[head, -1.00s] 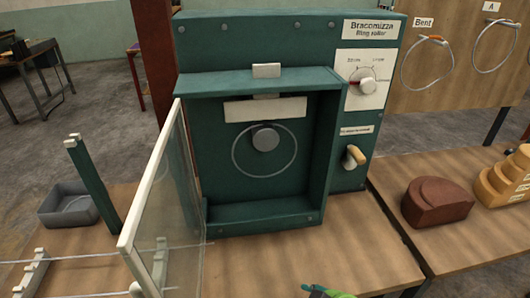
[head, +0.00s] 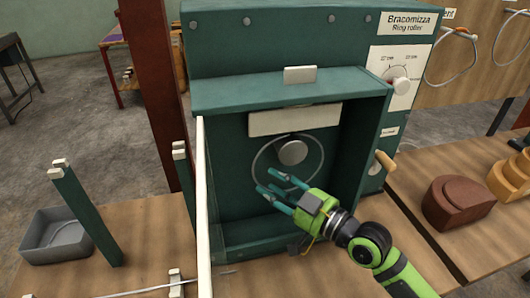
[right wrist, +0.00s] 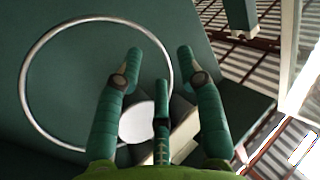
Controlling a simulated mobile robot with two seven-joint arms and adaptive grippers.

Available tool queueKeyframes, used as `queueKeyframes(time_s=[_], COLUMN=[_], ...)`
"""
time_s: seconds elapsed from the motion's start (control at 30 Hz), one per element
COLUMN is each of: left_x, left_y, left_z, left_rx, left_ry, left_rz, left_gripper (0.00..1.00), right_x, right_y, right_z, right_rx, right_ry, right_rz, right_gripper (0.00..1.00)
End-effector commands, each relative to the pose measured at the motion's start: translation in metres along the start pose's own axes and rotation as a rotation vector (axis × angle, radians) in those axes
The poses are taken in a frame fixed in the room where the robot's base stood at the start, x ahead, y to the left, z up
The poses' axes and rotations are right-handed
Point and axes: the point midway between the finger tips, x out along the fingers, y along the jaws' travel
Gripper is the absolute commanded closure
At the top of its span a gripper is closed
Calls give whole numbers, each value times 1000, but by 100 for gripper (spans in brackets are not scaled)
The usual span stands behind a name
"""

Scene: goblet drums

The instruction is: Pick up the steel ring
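The steel ring (head: 257,163) is a thin grey hoop inside the open green ring roller, around a round grey hub (head: 292,152) on its back wall. In the right wrist view the ring (right wrist: 27,75) is a large bright loop at the left, with the pale hub (right wrist: 137,122) partly hidden behind my fingers. My right gripper (head: 279,188) is open and empty, in front of the ring's lower part, which it partly hides. In the right wrist view its fingers (right wrist: 160,62) are spread over the ring's right side; I cannot tell if they touch it. My left gripper is not in view.
The roller's clear door (head: 203,210) stands open at the left. A grey tray (head: 55,236) and green posts stand left. Brown blocks (head: 457,201) sit on the right table. Rings hang on a board at the upper right.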

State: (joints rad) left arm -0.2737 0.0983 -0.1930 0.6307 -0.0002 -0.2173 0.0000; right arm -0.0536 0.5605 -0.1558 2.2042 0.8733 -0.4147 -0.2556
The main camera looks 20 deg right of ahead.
Motion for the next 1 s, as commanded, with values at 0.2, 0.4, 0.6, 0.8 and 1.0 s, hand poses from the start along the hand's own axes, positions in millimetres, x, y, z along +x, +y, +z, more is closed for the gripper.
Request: queueKeyframes(time_s=[0.2,0.4,0.6,0.8,1.0], left_x=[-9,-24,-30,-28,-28], left_y=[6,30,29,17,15], left_z=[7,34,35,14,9], left_rx=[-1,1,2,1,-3], left_ry=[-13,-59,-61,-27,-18], left_rz=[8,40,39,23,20], left_gripper=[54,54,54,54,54], right_x=[18,44,68,70,70], right_y=[1,6,7,7,7], right_z=[-3,-6,-4,-2,-2], right_rx=[3,3,2,1,0], right_ry=[1,1,-1,-2,-2], right_rz=[1,1,1,0,1], right_gripper=[62,62,62,62,100])
